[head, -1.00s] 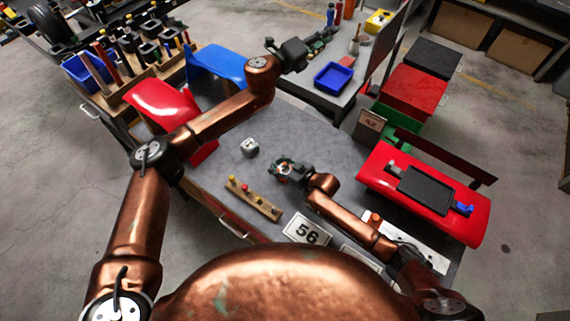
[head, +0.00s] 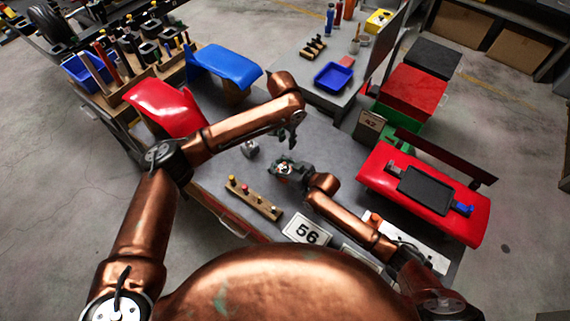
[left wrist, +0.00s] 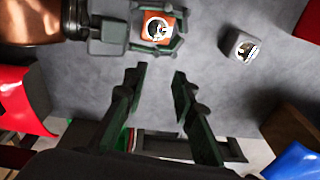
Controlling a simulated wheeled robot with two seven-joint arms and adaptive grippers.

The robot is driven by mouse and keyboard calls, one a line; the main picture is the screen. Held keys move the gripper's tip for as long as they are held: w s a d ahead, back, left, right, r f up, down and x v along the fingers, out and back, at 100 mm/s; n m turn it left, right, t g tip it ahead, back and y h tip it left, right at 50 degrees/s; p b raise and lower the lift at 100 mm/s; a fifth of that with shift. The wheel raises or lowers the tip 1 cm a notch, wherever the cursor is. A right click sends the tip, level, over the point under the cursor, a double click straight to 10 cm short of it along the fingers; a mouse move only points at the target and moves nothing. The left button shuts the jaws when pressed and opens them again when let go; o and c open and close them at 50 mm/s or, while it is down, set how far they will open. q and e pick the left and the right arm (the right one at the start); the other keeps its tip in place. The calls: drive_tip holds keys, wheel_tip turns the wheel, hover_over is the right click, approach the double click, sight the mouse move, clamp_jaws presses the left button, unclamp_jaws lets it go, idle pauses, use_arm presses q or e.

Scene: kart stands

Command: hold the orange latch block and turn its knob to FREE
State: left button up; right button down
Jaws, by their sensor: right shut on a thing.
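The orange latch block (left wrist: 150,40) is held in my right gripper (head: 284,168) above the grey table. In the left wrist view, its round knob (left wrist: 157,28), pale and dark, faces the camera; its marking is too small to read. My right gripper (left wrist: 157,30) is shut around the block's sides. My left gripper (head: 292,138) points down just above and behind the right gripper in the head view. In the left wrist view, its two fingers (left wrist: 160,72) are apart with nothing between them, and the block lies just beyond their tips.
A grey cube (head: 250,149) with a pale round face stands on the table left of the grippers. Red panels (head: 168,107) and a blue panel (head: 220,64) flank the table.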

sight(285, 166)
use_arm(q)
drive_tip(key=shift+g+y, duration=0.3)
drive_tip(key=shift+g, duration=0.2)
drive_tip(key=s+f, duration=0.1)
drive_tip(key=f, duration=0.7)
drive_tip(key=s+f, duration=0.1)
drive_tip(key=f, duration=0.3)
drive_tip(key=shift+s+a+f, duration=0.2)
drive_tip(key=shift+s+a, duration=0.15)
drive_tip(key=shift+c, duration=0.4)
clamp_jaws()
